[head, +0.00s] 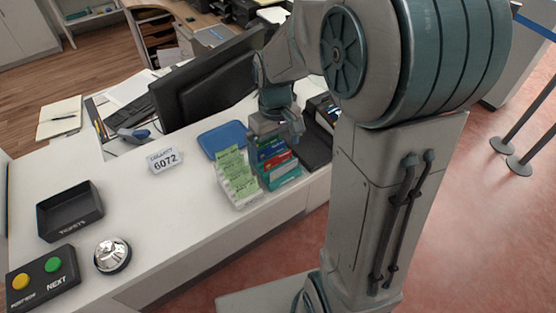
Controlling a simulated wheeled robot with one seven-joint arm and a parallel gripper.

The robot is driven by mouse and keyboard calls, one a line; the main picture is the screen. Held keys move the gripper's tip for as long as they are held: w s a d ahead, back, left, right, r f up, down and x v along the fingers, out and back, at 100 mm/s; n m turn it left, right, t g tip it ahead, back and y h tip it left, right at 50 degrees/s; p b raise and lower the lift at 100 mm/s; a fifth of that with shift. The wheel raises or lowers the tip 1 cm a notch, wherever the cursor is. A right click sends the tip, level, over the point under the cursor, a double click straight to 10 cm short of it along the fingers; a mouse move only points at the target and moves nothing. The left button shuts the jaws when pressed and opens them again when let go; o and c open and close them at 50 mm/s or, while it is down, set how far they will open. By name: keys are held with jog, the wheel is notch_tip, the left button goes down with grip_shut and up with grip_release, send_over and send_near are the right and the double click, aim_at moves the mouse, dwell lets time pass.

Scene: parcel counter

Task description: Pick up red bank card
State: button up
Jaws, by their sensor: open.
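A red card-like item (279,161), the only red one I can make out, shows as a narrow band among dark blue and teal-green pieces (284,176) stacked at the counter's front edge. I cannot tell for sure that it is the bank card. My gripper (276,139) is open and points down just above and behind this stack. It partly covers the upper pieces. I cannot tell whether its fingers touch anything, and nothing is seen held between them.
Light green leaflets (236,178) stand left of the stack. A blue mat (222,138), a number sign (164,159) and a monitor (210,84) are nearby. A black tray (70,214), bell (112,256) and button box (44,279) stand left. The white counter (175,210) is clear mid-left.

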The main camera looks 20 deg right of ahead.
aim_at(278, 156)
jog(key=f, duration=0.3)
jog(key=f+p, duration=0.1)
jog(key=f, duration=0.1)
jog(key=shift+d, duration=0.3)
jog(key=shift+c, duration=0.3)
jog(key=c, duration=0.9)
jog(key=shift+r, duration=0.1)
